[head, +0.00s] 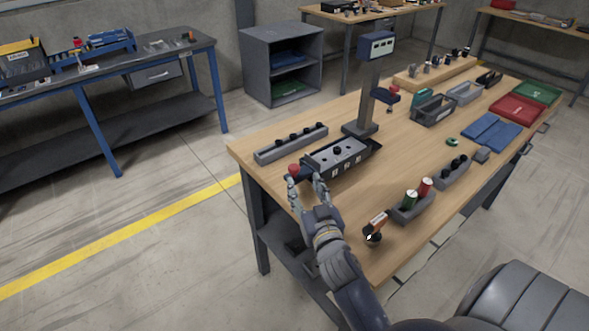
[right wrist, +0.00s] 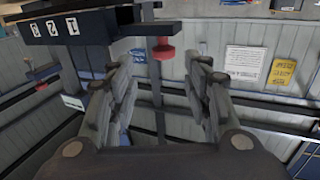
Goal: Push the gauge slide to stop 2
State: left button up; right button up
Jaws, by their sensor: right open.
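The gauge (head: 322,158) is a grey block on a dark base near the table's left end, with 1, 2 and 3 marked on its front. A black knob (head: 337,150) stands on its top. A red knob (head: 294,170) sticks out at its left end. My right gripper (head: 306,183) is open and empty in front of that end, close to the red knob. In the right wrist view the red knob (right wrist: 164,50) shows beyond and between the open fingers (right wrist: 168,68), and the numbered face (right wrist: 75,27) is at upper left. I cannot tell which stop the slide is at.
A grey rail with black knobs (head: 291,143) lies behind the gauge. A post with a display (head: 368,85) stands right behind it. Bare wood lies between the gauge and that holder.

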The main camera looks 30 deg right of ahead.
aim_at(296, 171)
jog(key=x, duration=0.3)
jog(key=shift+w+a+r+p, duration=0.15)
jog(key=shift+w+p, duration=0.15)
jog(key=shift+w, duration=0.05)
jog(key=shift+x, duration=1.15)
jog(key=shift+w, duration=0.65)
jog(key=shift+c, duration=0.2)
pick_arm(q)
jog(key=shift+w+a+r, duration=0.1)
jog(key=shift+a+r, duration=0.1)
jog(key=shift+r, duration=0.5)
pick_arm(e)
jog(key=shift+d, duration=0.25)
grip_shut()
